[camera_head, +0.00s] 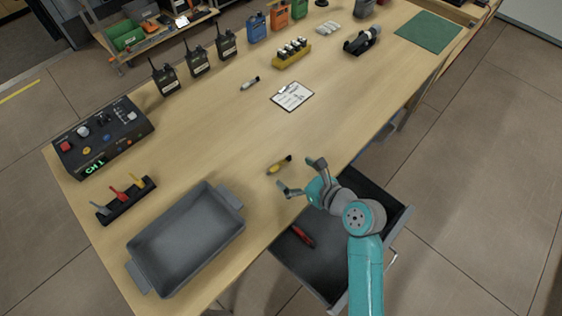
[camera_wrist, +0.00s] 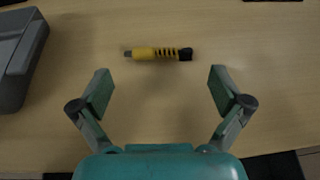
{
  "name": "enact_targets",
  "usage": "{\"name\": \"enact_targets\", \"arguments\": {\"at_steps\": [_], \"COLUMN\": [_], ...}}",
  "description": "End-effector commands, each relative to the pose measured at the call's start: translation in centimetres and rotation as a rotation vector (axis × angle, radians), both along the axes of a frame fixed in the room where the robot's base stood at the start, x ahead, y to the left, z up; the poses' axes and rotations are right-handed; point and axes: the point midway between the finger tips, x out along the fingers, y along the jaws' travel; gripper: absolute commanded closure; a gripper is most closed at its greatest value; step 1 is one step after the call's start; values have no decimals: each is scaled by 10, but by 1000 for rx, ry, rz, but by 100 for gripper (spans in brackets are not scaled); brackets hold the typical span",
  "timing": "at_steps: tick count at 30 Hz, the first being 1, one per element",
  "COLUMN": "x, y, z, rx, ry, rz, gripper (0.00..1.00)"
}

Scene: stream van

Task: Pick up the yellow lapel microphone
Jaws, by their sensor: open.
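The yellow lapel microphone (camera_head: 279,165) lies on the wooden table near its front edge. It is a short yellow cylinder with a black end. In the wrist view the microphone (camera_wrist: 158,54) lies crosswise, its black end to the right, beyond the fingertips and between their lines. My gripper (camera_head: 303,176) is open and empty, close to the microphone on the drawer side and apart from it. Both open fingers of my gripper (camera_wrist: 160,86) show in the wrist view.
A grey tray (camera_head: 238,196) stands to the left. An open drawer (camera_head: 342,268) below the edge holds a red object (camera_head: 302,236). A clipboard (camera_head: 293,96) and a small dark cylinder (camera_head: 250,83) lie farther back. The table around the microphone is clear.

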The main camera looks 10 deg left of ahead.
Motion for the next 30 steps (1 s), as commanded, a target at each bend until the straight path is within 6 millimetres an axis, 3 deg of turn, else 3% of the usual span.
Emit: {"name": "enact_targets", "arguments": {"at_steps": [12, 22, 27, 30], "x": [32, 36, 36, 36], "y": [30, 34, 34, 33], "z": [-17, -20, -19, -20], "rx": [0, -1, 0, -1], "ry": [0, 0, 0, 0], "rz": [1, -1, -1, -1], "gripper": [0, 0, 40, 41]}}
